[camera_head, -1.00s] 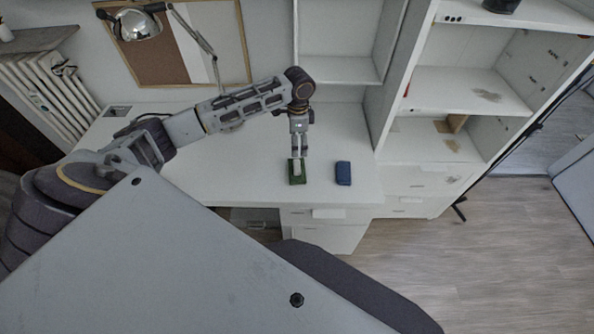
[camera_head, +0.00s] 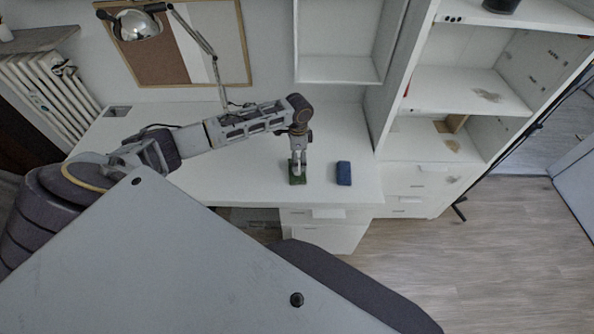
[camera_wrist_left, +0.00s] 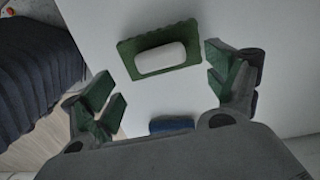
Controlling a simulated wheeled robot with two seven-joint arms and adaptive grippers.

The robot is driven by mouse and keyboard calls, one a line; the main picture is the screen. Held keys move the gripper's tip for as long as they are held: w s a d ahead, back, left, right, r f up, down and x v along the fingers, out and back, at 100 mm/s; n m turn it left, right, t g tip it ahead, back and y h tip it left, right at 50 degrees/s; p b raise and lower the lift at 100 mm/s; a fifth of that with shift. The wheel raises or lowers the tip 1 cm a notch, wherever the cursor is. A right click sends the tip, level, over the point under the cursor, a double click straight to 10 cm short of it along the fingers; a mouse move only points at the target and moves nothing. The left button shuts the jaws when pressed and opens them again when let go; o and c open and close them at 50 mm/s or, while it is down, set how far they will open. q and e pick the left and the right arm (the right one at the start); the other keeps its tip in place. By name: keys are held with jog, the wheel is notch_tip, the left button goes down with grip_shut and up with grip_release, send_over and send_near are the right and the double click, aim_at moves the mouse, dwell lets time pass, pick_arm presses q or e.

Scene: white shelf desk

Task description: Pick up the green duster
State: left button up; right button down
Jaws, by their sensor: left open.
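The green duster (camera_head: 297,181) lies on the white desk near its front edge. In the left wrist view the green duster (camera_wrist_left: 160,50) shows a scalloped green base with a white block on top. My left gripper (camera_head: 298,170) points down over the duster and partly hides it in the head view. In the left wrist view my left gripper (camera_wrist_left: 165,98) is open, with its fingers wide apart. The duster appears beyond and between the fingertips, with nothing held. My right gripper is not in view.
A blue duster (camera_head: 343,173) lies on the desk just right of the green one; part of it (camera_wrist_left: 172,125) shows in the left wrist view. The desk (camera_head: 240,180) is bare around them. A lamp (camera_head: 140,25) and shelves (camera_head: 470,90) stand behind and right.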

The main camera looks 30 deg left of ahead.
pick_arm(q)
jog(key=shift+f, duration=0.15)
jog(key=shift+a+f, duration=0.15)
jog(key=shift+f, duration=2.4)
jog(key=shift+c, duration=0.4)
jog(key=c, duration=1)
jog(key=shift+r, duration=0.1)
jog(key=shift+c, duration=0.2)
jog(key=shift+r, duration=4.95)
